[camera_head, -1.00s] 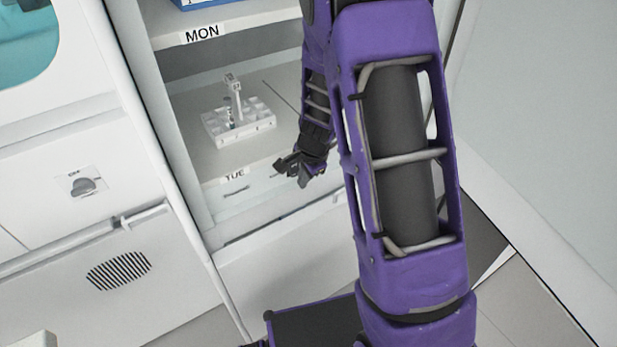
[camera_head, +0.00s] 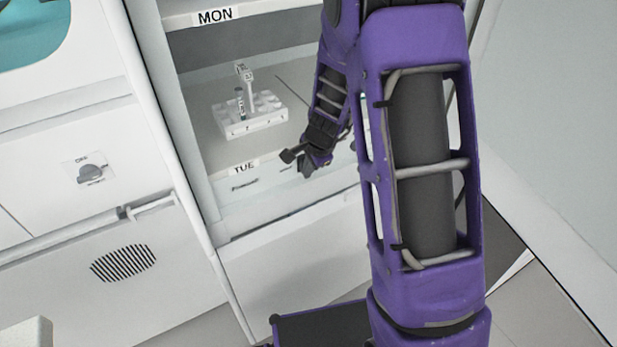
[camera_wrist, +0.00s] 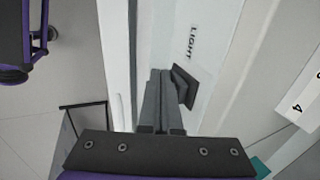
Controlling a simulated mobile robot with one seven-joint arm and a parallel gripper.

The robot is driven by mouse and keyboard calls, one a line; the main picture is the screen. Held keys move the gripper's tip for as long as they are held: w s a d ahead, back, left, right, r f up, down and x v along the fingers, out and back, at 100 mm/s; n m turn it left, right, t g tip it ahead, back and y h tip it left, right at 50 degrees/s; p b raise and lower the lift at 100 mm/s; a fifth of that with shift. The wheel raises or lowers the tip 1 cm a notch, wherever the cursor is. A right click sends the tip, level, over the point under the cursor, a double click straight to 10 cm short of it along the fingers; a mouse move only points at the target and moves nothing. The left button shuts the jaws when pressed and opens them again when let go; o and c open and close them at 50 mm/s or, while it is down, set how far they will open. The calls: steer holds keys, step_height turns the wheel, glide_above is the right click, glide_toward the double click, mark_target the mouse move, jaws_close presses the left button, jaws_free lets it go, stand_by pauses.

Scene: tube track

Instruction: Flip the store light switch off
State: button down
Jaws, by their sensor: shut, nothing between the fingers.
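The light switch (camera_wrist: 184,86) is a dark angled paddle on a pale panel, beside a label reading LIGHT (camera_wrist: 192,42), in the wrist view. My gripper (camera_wrist: 160,72) is shut and empty, its fingers side by side just left of the switch. I cannot tell if the fingers touch it. In the head view my gripper (camera_head: 306,166) is in front of the shelf edge, right of the TUE label. The switch cannot be made out clearly there.
A white tube rack (camera_head: 250,125) stands on the shelf (camera_head: 205,150) above the TUE label (camera_head: 243,168). A dark knob (camera_head: 91,174) and a horizontal rail (camera_head: 150,206) are on the white cabinet at left. A numbered white panel (camera_wrist: 300,105) shows at right in the wrist view.

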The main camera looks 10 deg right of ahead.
steer(key=shift+r, duration=0.1)
steer(key=shift+r+p, duration=0.75)
steer(key=shift+p, duration=0.05)
steer(key=shift+s, duration=0.1)
